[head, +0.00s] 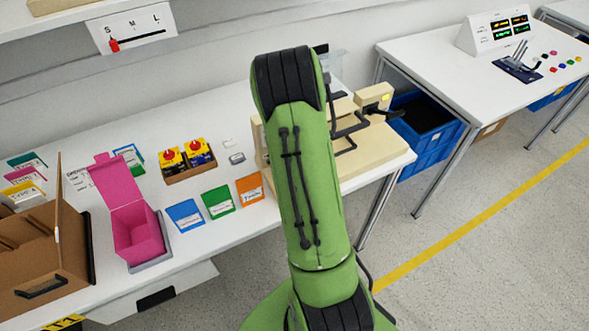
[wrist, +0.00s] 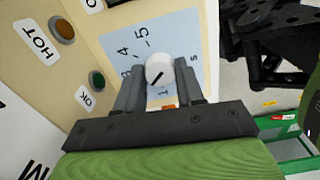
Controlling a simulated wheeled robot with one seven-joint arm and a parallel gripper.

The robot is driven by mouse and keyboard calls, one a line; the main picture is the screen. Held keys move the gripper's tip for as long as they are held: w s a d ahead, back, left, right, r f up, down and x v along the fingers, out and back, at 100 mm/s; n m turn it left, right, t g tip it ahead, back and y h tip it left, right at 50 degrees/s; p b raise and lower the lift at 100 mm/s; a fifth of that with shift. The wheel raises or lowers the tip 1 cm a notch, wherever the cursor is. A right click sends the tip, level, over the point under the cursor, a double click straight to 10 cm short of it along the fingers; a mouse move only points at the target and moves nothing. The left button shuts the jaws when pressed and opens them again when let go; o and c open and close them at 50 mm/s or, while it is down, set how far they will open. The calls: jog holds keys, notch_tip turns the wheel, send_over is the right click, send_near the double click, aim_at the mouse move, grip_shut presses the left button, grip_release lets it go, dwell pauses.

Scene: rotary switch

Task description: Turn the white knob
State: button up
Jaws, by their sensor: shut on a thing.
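The white knob (wrist: 160,69) shows in the wrist view, round with a dark pointer mark on its face. It sits on a pale blue dial plate (wrist: 118,48) with printed numbers, among them 4 and 5. My gripper (wrist: 160,88) has one finger on each side of the knob and is shut on it. The fingers hide the lower part of the dial. In the head view my green arm hides the knob and the gripper.
Beside the dial are an orange button (wrist: 64,29) by a HOT label and a green button (wrist: 97,79) by an OK label. In the head view, a pink box (head: 135,225) and a cardboard box (head: 50,245) stand left on the table. A blue crate (head: 432,135) is at right.

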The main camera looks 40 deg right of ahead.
jog(key=o, duration=1)
jog(key=shift+o, duration=0.2)
notch_tip(320, 180, up, 16)
jog(key=p, duration=0.3)
jog(key=shift+f, duration=0.1)
